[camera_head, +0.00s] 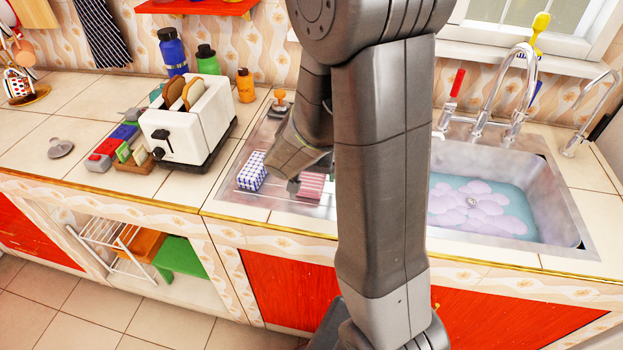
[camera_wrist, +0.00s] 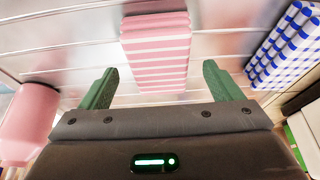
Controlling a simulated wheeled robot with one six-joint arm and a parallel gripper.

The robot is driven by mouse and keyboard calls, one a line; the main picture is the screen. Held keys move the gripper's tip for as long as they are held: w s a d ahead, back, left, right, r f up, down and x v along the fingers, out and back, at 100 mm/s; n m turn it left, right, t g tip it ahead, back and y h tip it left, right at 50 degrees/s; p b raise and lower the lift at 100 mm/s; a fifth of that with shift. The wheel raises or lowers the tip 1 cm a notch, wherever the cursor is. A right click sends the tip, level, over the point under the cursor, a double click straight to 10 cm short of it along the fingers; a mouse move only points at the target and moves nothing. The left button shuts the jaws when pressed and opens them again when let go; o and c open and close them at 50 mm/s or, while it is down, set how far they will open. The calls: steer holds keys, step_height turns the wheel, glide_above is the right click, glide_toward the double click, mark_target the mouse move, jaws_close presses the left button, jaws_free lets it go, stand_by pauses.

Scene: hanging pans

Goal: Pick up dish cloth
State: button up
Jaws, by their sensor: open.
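A pink-and-white striped dish cloth (camera_wrist: 157,40) lies folded on the metal drainboard, in the upper middle of the wrist view. In the head view this cloth (camera_head: 312,185) shows just left of my arm. A blue-and-white checked cloth (camera_wrist: 288,45) lies to its right in the wrist view, and to its left in the head view (camera_head: 252,171). My gripper (camera_wrist: 159,68) is open, its green fingers on either side of the striped cloth's near end. Nothing is held. Whether the fingers touch the cloth is unclear. My arm hides part of the drainboard in the head view.
A white toaster (camera_head: 188,125) with bread stands left of the drainboard, beside several small coloured items. A sink (camera_head: 572,215) with soapy water lies to the right, under a tall faucet (camera_head: 517,90). A pink object (camera_wrist: 30,112) shows at left in the wrist view.

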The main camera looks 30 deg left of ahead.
steer(key=shift+x, duration=1.15)
steer(key=shift+f+b, duration=0.15)
steer(key=shift+b, duration=0.4)
steer(key=c, duration=1.1)
steer(key=shift+o, duration=0.2)
